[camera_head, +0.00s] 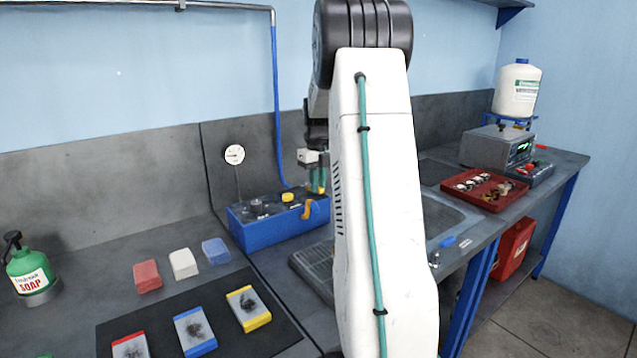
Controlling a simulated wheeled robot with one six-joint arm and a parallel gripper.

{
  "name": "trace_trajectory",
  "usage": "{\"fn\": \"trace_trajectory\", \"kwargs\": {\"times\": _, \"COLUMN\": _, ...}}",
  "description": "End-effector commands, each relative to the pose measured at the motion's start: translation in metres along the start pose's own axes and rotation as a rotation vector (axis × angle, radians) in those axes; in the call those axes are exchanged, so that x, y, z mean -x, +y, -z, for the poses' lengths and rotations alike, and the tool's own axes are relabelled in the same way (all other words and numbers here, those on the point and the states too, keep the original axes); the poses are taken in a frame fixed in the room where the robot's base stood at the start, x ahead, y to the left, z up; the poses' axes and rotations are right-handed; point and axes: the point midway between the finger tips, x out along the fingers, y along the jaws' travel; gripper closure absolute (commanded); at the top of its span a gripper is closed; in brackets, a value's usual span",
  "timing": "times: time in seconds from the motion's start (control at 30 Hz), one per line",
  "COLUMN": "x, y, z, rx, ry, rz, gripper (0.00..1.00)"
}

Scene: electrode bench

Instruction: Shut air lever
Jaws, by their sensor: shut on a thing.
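The blue bench unit (262,232) stands against the back wall, left of my arm. My gripper (318,184) points down over its right end, with green fingers shut on a small yellow piece, which I take to be the air lever (321,190). Only a little of the lever shows between and below the fingers, so its angle is unclear. A curved orange-yellow part (307,210) hangs at the unit's front edge just below the gripper. A yellow knob (288,197) sits on the unit's top, left of the gripper and apart from it. My arm hides the area to the right.
A round gauge (235,154) and a blue hose (277,120) rise behind the unit. A red tray (483,204) stands right of my arm.

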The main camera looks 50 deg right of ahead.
Motion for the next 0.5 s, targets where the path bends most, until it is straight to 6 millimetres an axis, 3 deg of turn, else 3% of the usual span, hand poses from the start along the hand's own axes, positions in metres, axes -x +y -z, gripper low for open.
{"fn": "trace_trajectory", "kwargs": {"times": 0.13, "x": 0.0021, "y": 0.0003, "z": -0.0017, "rx": 0.000, "ry": -0.006, "rz": 0.002, "gripper": 1.00}}
{"fn": "trace_trajectory", "kwargs": {"times": 0.17, "x": 0.0020, "y": 0.0004, "z": -0.0017, "rx": 0.000, "ry": -0.006, "rz": 0.002, "gripper": 0.78}}
{"fn": "trace_trajectory", "kwargs": {"times": 0.23, "x": 0.0019, "y": 0.0005, "z": -0.0016, "rx": 0.000, "ry": -0.006, "rz": 0.001, "gripper": 0.62}}
{"fn": "trace_trajectory", "kwargs": {"times": 0.5, "x": 0.0015, "y": 0.0002, "z": -0.0006, "rx": 0.000, "ry": -0.002, "rz": 0.000, "gripper": 0.62}}
